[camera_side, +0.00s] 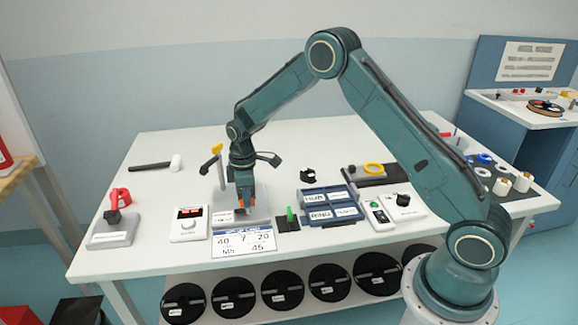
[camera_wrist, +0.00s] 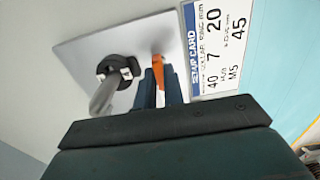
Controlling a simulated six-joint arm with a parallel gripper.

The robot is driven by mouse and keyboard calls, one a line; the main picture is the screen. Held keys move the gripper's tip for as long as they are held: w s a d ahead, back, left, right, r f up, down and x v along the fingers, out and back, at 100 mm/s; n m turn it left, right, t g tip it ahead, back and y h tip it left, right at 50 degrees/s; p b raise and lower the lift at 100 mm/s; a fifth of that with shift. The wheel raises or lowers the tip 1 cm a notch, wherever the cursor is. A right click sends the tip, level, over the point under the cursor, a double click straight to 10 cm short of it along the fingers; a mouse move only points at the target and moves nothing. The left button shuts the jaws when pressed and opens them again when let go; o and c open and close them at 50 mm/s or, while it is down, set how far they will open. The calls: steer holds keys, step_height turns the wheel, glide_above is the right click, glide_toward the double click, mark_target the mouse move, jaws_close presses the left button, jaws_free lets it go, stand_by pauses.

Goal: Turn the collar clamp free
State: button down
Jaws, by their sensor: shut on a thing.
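A grey plate (camera_side: 229,218) stands at the left middle of the table, and its pale surface fills the upper middle of the wrist view (camera_wrist: 90,42). A dark split collar (camera_wrist: 104,66) sits around a grey post (camera_wrist: 103,98) there. My gripper (camera_side: 247,204) points down over the plate. In the wrist view its fingers (camera_wrist: 158,88) are to the right of the collar, apart from it. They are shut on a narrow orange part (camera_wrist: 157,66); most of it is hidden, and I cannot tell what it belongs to. A yellow-topped post (camera_side: 213,157) rises behind the gripper.
A setup card (camera_side: 243,241) lies in front of the plate. A display box (camera_side: 188,224) and a red-handled stand (camera_side: 112,233) are left; a mallet (camera_side: 155,166) lies behind. A blue labelled tray (camera_side: 329,204), a green peg (camera_side: 290,214) and a switch box (camera_side: 380,214) are right.

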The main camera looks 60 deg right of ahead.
steer(key=shift+r, duration=0.1)
stand_by(0.4)
steer(key=c, duration=1.5)
jaws_free()
step_height(320, 180, up, 14)
